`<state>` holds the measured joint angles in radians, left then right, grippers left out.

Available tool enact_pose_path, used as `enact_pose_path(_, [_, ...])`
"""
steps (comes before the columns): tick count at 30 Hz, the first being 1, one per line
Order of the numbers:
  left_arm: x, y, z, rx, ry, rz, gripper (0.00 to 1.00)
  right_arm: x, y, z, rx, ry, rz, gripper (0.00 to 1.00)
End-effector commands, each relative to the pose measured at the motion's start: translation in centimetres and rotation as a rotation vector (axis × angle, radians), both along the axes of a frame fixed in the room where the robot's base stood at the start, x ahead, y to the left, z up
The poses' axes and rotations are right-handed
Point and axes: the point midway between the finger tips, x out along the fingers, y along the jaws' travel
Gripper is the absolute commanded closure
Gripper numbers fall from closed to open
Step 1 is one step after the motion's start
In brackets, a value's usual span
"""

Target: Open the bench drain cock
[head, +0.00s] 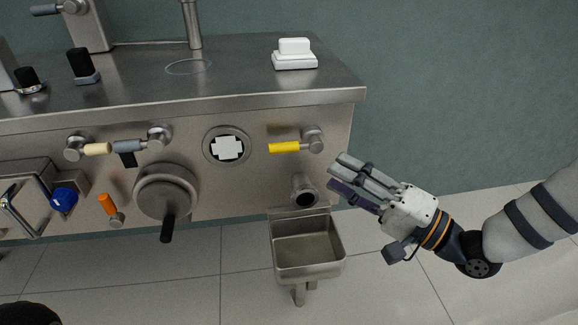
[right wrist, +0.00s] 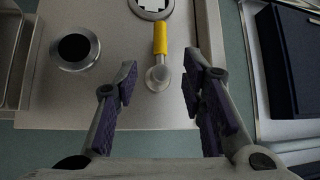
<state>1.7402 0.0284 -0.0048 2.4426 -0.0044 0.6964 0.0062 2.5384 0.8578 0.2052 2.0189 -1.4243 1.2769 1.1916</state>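A yellow-handled cock (head: 285,147) sits on the bench's front panel at the right, above a round outlet pipe (head: 304,190). Its handle lies level, pointing left from its round metal pivot. In the right wrist view the yellow handle (right wrist: 160,38) points up the picture from the pivot. My right gripper (head: 350,175) is just right of the cock and lower in the head view. In the right wrist view my right gripper (right wrist: 160,82) is open and empty. The pivot shows between its fingertips; contact is not visible. My left gripper is not in view.
A small metal basin (head: 307,243) hangs below the outlet. A cream-handled lever (head: 97,149), a large round fitting with a black handle (head: 167,192), an orange-handled cock (head: 107,204) and a blue knob (head: 64,199) are further left. Open floor lies at the right.

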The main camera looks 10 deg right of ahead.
Motion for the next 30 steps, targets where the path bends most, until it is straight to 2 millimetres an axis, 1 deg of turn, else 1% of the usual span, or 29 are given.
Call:
enact_pose_path(6, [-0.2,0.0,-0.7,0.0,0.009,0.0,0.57,3.9,3.8,0.7,-0.004,0.002,0.005,0.63])
enact_pose_path(9, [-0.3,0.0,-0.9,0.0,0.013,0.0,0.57,5.7,5.3,1.1,-0.004,0.002,0.004,0.63])
enact_pose_path(12, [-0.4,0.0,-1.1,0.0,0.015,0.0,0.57,7.0,6.4,1.3,-0.005,0.003,0.004,0.63])
enact_pose_path(16, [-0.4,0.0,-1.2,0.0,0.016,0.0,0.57,7.9,7.2,1.6,-0.005,0.003,0.002,0.63])
enact_pose_path(24, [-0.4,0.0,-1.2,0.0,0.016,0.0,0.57,8.1,7.3,1.6,-0.004,0.005,0.001,0.63])
enact_pose_path(29, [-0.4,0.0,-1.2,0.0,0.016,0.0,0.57,8.1,7.3,1.6,-0.004,0.005,0.001,0.99])
enact_pose_path(30, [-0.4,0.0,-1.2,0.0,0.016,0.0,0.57,8.1,7.3,1.6,-0.004,0.005,0.001,1.0])
